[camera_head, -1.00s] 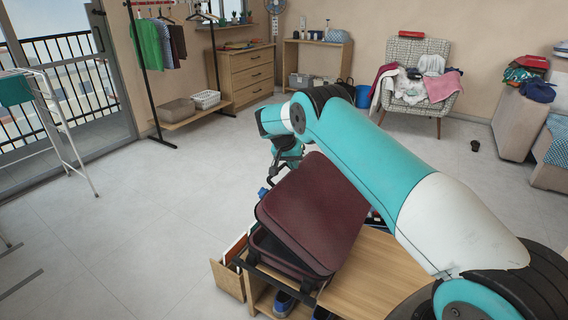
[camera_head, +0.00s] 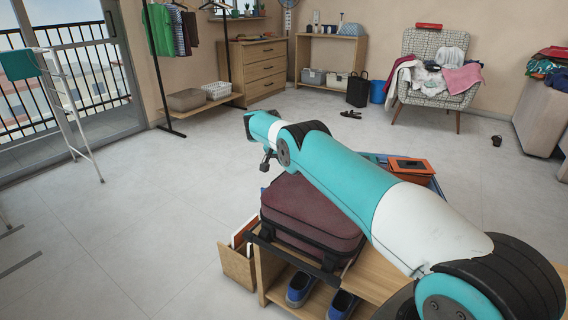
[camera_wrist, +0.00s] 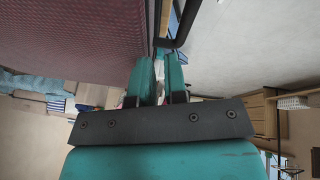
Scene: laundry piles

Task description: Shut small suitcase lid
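The small maroon suitcase (camera_head: 312,207) lies on the wooden bench in the head view, with its lid down on its base. I cannot tell whether the lid is fully flush all round. My gripper (camera_head: 267,162) is just above and beyond the suitcase's far left corner, partly hidden by my arm. In the wrist view the maroon fabric (camera_wrist: 70,35) fills the upper left. There the two teal fingers of my gripper (camera_wrist: 161,75) stand a narrow gap apart, with nothing seen held between them. The fingertips are close to the suitcase's edge in that view.
The wooden bench (camera_head: 376,270) has a black rail (camera_head: 290,250) at its near left edge and blue shoes (camera_head: 300,288) below. An orange-covered item (camera_head: 411,168) lies behind my arm. Open floor (camera_head: 150,215) lies to the left. A patterned armchair (camera_head: 437,85) stands far back.

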